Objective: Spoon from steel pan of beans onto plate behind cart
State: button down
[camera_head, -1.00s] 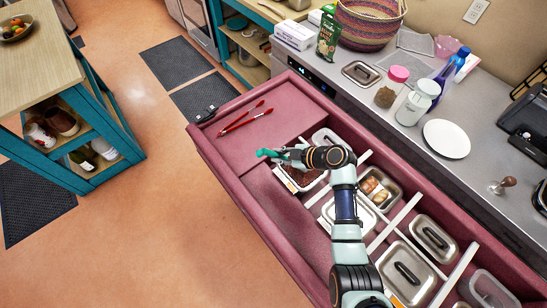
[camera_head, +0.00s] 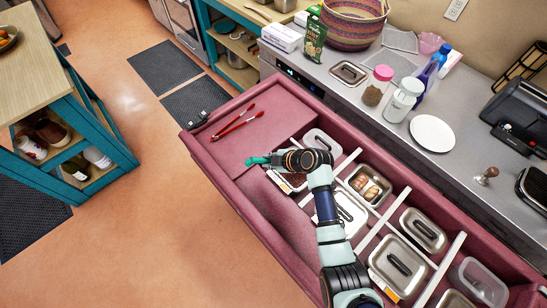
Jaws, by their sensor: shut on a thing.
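My gripper (camera_head: 279,160) is over the left end of the cart's row of pans. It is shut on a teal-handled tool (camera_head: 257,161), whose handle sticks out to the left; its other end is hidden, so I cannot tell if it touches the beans. The steel pan of beans (camera_head: 294,181) is under my gripper, mostly covered by it, with dark red-brown contents just showing. The white plate (camera_head: 433,133) lies empty on the grey counter behind the maroon cart (camera_head: 232,160).
Red tongs (camera_head: 238,124) lie on the cart's flat left end. Lidded pans (camera_head: 397,268) and an open pan of food (camera_head: 370,185) fill the row to the right. A white-lidded jar (camera_head: 403,100) and a pink-lidded jar (camera_head: 376,86) stand left of the plate.

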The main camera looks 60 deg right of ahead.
jog(key=shift+g+h, duration=0.4)
jog(key=shift+g, duration=0.1)
jog(key=r+p, duration=0.2)
jog(key=w+a+r+p, duration=0.1)
jog(key=shift+w+a+r, duration=0.1)
jog(key=shift+r, duration=0.25)
jog(key=shift+w+a+r+n+g+h+p, duration=0.15)
jog(key=shift+w+a+r+h+p, duration=0.15)
jog(key=shift+p, duration=0.3)
jog(key=shift+w+a+r+n+g+h+p, duration=0.15)
jog(key=shift+r+p, duration=0.25)
jog(key=shift+p, duration=0.2)
